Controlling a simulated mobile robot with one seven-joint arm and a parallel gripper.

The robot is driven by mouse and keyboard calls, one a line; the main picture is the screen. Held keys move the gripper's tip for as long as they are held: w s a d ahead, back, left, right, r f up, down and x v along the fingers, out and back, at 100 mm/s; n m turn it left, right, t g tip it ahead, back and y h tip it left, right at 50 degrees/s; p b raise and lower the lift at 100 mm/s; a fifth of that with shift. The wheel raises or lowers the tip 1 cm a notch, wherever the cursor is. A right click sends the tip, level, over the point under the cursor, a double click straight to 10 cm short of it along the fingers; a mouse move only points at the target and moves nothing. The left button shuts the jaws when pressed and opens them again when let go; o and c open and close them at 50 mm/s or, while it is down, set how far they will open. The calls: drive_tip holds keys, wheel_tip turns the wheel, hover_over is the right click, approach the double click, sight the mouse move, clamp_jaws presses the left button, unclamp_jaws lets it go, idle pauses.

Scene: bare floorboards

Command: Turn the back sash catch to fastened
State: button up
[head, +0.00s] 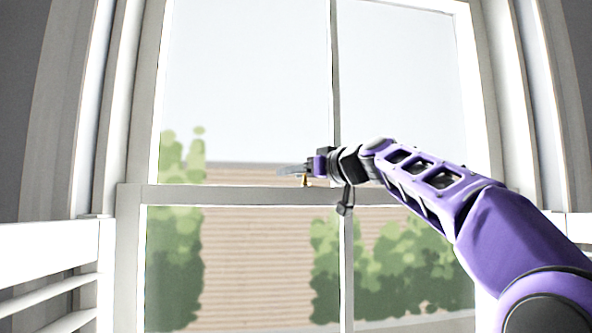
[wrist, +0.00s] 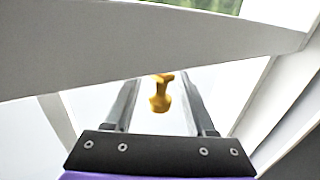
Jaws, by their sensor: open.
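A brass-coloured sash catch (head: 305,181) sits on the window's middle rail (head: 230,194), small and partly covered by my gripper in the head view. My gripper (head: 292,169) is at the rail, reaching in from the right. In the wrist view the catch (wrist: 160,97) shows as a rounded golden knob between the two fingers of my open gripper (wrist: 159,84). There is a gap on each side of the knob, so neither finger appears to touch it. I cannot tell from these views which way the catch is turned.
A broad pale bar (wrist: 130,58) crosses the wrist view just beyond the catch. The white window frame (head: 148,100) stands on both sides, with an upright glazing bar (head: 335,80) near my wrist. White slatted panels (head: 48,255) flank the window low down.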

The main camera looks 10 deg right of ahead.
clamp_jaws()
drive_tip(key=shift+d+y, duration=0.1)
drive_tip(key=shift+y, duration=0.2)
drive_tip(key=shift+s+d+r+n+g+y, duration=0.1)
drive_tip(key=shift+d+n+g+y, duration=0.05)
drive_tip(key=shift+n+g+y, duration=0.45)
drive_tip(key=shift+s+d+r+n+g+y, duration=0.1)
drive_tip(key=shift+n+g+y, duration=0.4)
drive_tip(key=shift+n+y, duration=0.1)
drive_tip(key=shift+s+d+f+n+g+y+p, duration=0.1)
drive_tip(key=shift+s+f+n+g+y+p, duration=0.05)
drive_tip(key=shift+n+g+y+p, duration=0.3)
unclamp_jaws()
